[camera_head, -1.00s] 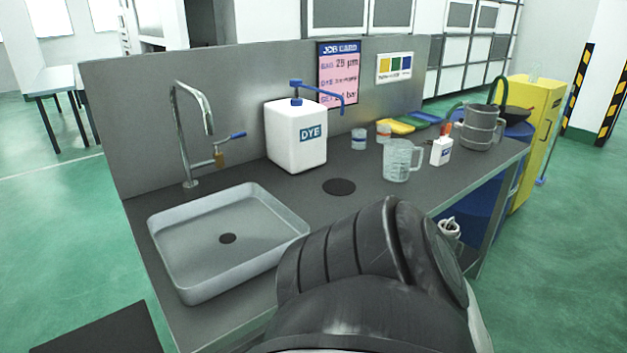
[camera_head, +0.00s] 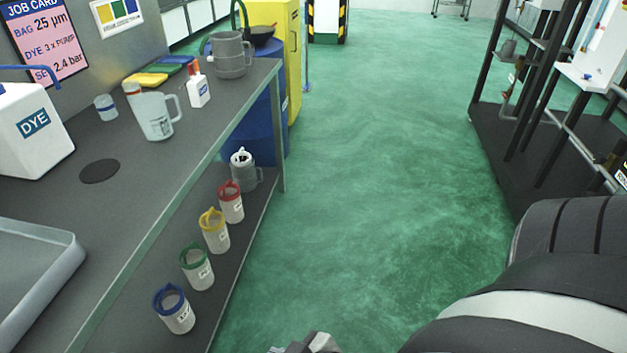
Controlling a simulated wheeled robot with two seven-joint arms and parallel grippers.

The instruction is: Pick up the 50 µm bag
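Several pale, cup-like pieces with coloured rings stand in a row on the bench's lower shelf: blue-ringed (camera_head: 174,311), green-ringed (camera_head: 198,269), yellow-ringed (camera_head: 214,232) and red-ringed (camera_head: 231,203). They look like filter bags. Their small labels are unreadable, so I cannot tell which is the 50 µm one. The job card (camera_head: 44,40) reads BAG 25 µm. A thick dark arm link of mine fills the lower right. A small grey part, probably mine, is cut off at the bottom edge. Neither gripper's fingers show.
The bench top (camera_head: 130,190) overhangs the shelf (camera_head: 235,255). It carries a DYE container (camera_head: 30,140), a clear jug (camera_head: 157,115), a small white bottle (camera_head: 198,90) and a grey pot (camera_head: 230,55). A blue drum (camera_head: 268,125) stands behind. The green floor (camera_head: 370,170) is clear up to the dark rack (camera_head: 540,95).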

